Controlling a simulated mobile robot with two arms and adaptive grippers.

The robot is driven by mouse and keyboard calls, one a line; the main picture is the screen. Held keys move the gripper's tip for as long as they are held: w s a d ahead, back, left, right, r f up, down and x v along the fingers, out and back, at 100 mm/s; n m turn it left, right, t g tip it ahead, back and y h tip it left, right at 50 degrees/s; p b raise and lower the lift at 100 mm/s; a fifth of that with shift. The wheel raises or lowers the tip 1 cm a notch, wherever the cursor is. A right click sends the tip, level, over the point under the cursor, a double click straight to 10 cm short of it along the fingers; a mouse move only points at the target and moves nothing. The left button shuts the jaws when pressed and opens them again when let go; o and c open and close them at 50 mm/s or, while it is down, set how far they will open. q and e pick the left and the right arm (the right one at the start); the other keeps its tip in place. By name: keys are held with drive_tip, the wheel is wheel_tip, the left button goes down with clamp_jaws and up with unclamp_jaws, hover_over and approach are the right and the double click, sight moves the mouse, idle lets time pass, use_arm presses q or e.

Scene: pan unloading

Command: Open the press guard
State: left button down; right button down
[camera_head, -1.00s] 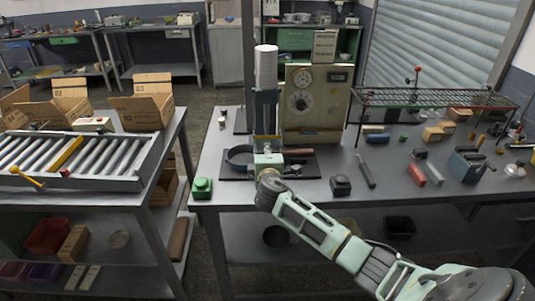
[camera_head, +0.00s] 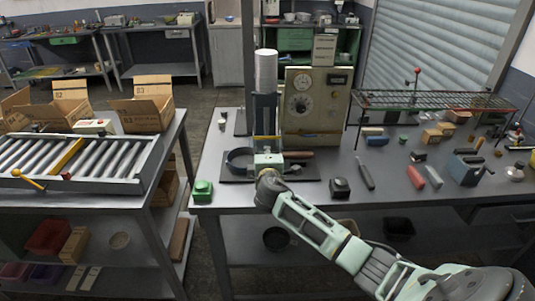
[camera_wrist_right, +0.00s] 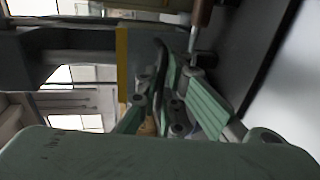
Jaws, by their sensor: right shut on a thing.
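The press stands on the bench, with a pale cylinder (camera_head: 265,70) on top of a dark ram column (camera_head: 265,112). The press guard (camera_head: 267,142) is a small frame with yellow edging in front of the column's lower part; a yellow bar (camera_wrist_right: 122,65) shows upright in the right wrist view. My right gripper (camera_head: 268,161) is at the guard's lower front and shut on it; its green fingers (camera_wrist_right: 185,100) show close up, with the contact partly hidden. A dark round pan (camera_head: 240,158) lies at the press base, its brown handle (camera_head: 298,154) to the right. My left gripper is out of view.
A control box with dials (camera_head: 312,100) stands behind the press. A green button box (camera_head: 202,191) and a black one (camera_head: 340,187) stand at the bench's front. A wire rack (camera_head: 430,98) stands to the right above loose items. A roller conveyor (camera_head: 80,160) is left.

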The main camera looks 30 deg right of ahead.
wheel_tip(320, 180, up, 7)
drive_tip(key=p, duration=0.4)
drive_tip(key=shift+r, duration=0.2)
drive_tip(key=shift+f, duration=0.15)
drive_tip(key=c, duration=1.9)
unclamp_jaws()
drive_tip(key=shift+f, duration=0.1)
drive_tip(key=v, duration=1.2)
drive_tip(key=shift+f, duration=0.1)
